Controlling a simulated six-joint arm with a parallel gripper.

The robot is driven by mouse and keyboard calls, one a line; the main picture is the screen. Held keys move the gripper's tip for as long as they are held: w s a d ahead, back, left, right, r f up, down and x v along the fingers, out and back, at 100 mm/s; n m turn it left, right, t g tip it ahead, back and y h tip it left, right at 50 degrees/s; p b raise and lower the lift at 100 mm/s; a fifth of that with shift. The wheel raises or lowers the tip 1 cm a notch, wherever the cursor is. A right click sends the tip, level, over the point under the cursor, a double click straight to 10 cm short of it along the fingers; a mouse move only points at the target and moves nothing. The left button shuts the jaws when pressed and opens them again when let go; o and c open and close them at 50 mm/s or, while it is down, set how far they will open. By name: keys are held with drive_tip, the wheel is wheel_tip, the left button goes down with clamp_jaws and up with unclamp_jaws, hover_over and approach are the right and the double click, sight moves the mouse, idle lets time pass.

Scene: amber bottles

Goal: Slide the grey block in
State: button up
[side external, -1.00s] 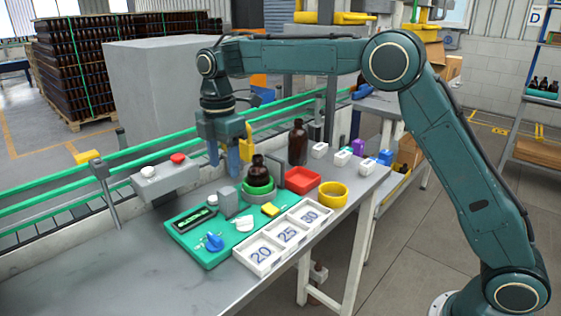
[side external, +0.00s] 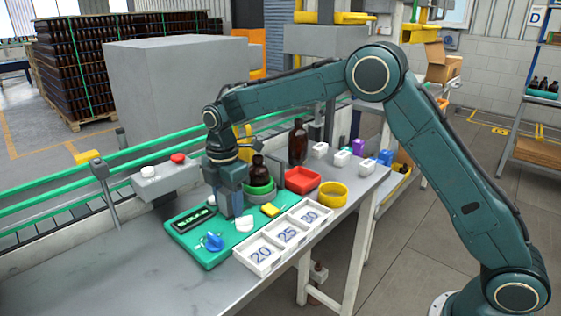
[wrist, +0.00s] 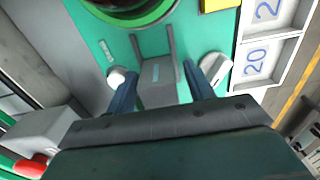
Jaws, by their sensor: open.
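The grey block (wrist: 158,86) lies on the green mat (wrist: 97,40) in the wrist view, between the two blue fingers of my gripper (side external: 231,204). Gaps show between the fingers and the block's sides. Two thin grey rails (wrist: 138,47) extend from the block toward the green ring (wrist: 165,14). I cannot tell whether they belong to the block. In the side view my gripper is low over the mat, open and pointing down, and hides most of the block. An amber bottle (side external: 257,168) stands in the green ring beside the gripper.
White round pieces flank the fingers, one with a pointer (wrist: 215,66). A black tray (side external: 194,219), blue knob (side external: 212,242) and yellow block (side external: 270,209) lie on the mat. A numbered white tray (side external: 263,255), red tray (side external: 303,180) and yellow ring (side external: 333,194) stand rightward. The table's front left is clear.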

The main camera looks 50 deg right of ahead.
clamp_jaws()
drive_tip(key=shift+d, duration=2)
drive_tip(key=shift+c, duration=1)
unclamp_jaws()
drive_tip(key=shift+d, duration=0.1)
drive_tip(key=shift+o, duration=1)
wheel_tip(320, 180, up, 14)
